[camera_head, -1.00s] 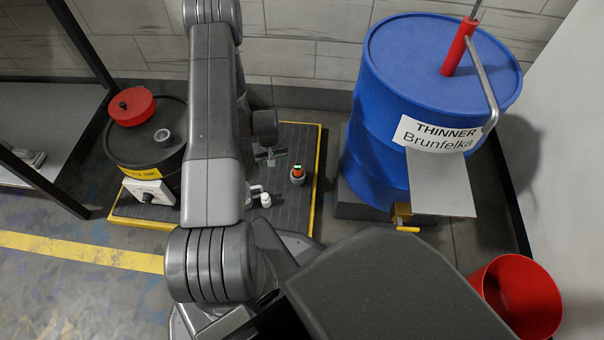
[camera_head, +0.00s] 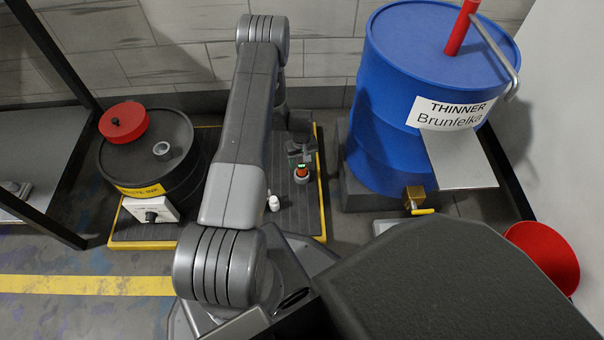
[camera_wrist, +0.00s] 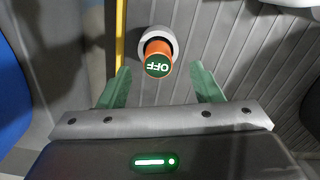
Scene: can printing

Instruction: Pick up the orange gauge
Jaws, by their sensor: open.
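The orange gauge (camera_wrist: 158,58) has a green top face marked OFF, which reads upside down in the wrist view. It stands in a pale round holder (camera_wrist: 168,35) on the grey ribbed platform. In the head view the gauge (camera_head: 302,168) is small, near the platform's right edge. My gripper (camera_wrist: 163,80) is open and empty, with a green finger on each side. The gauge is ahead of the fingertips and roughly between them in the wrist view. In the head view my gripper (camera_head: 301,152) is right beside the gauge, and its fingers are hard to make out.
A black drum (camera_head: 120,155) with a red cap stands on the platform's left. A blue THINNER drum (camera_head: 385,120) with a brass tap stands to the right. A red bucket (camera_head: 545,255) is at far right. A small white fitting (camera_head: 274,203) is left of the gauge.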

